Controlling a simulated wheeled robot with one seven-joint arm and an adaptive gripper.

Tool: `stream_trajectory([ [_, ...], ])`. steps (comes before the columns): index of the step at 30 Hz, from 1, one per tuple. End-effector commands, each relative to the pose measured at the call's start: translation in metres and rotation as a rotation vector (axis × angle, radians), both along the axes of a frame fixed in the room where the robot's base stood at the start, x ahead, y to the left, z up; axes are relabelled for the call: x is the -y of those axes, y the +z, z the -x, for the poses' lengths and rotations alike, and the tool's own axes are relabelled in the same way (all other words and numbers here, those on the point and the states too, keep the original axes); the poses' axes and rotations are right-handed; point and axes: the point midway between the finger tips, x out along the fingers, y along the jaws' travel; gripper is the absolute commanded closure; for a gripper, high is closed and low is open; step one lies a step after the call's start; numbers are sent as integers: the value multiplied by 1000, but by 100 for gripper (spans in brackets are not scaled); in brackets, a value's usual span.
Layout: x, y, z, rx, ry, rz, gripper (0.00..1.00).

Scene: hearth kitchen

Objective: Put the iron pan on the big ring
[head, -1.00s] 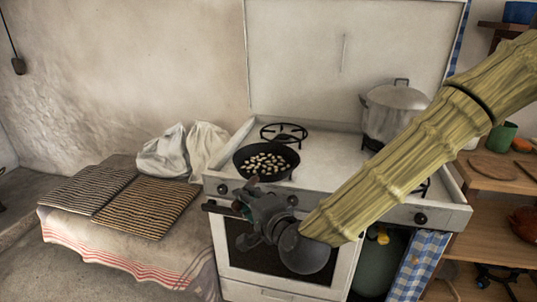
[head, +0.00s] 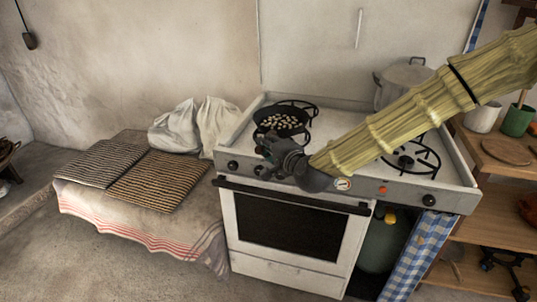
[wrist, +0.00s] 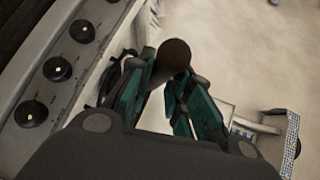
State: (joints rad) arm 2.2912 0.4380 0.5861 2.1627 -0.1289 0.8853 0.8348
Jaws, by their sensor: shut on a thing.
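The iron pan (head: 281,121) is dark and round, with several pale pieces in it, over the left side of the white stove. My gripper (head: 270,146) is at the pan's near side, above the stove's front edge, and is shut on its handle. In the wrist view, a round brown piece (wrist: 176,53) shows between the teal-padded fingers (wrist: 160,82); it looks like the handle. A black ring (head: 299,105) shows behind the pan at the back left. Another ring (head: 408,160) is at the front right. I cannot tell whether the pan touches a ring.
A lidded grey pot (head: 402,80) stands at the back right, partly behind my arm. Knobs (head: 429,200) line the stove front. Left are a cloth-covered bench with two striped mats (head: 158,181) and white sacks (head: 176,128). A wooden shelf (head: 505,175) stands right.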

Motion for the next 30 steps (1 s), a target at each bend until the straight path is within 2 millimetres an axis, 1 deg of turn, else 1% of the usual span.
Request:
stream_trajectory([
  [3, 1, 1, -6, 3, 1, 1, 100],
  [7, 1, -4, -7, 2, 0, 1, 100],
  [13, 1, -25, -6, 0, 0, 1, 100],
  [16, 1, -32, -7, 4, 1, 0, 100],
  [25, 0, -35, -6, 4, 1, 0, 100],
  [26, 1, -37, -6, -1, 1, 0, 74],
  [28, 1, -37, -6, -1, 1, 0, 62],
  [29, 1, -36, -6, -1, 1, 0, 58],
  [30, 1, -36, -6, -1, 1, 0, 58],
])
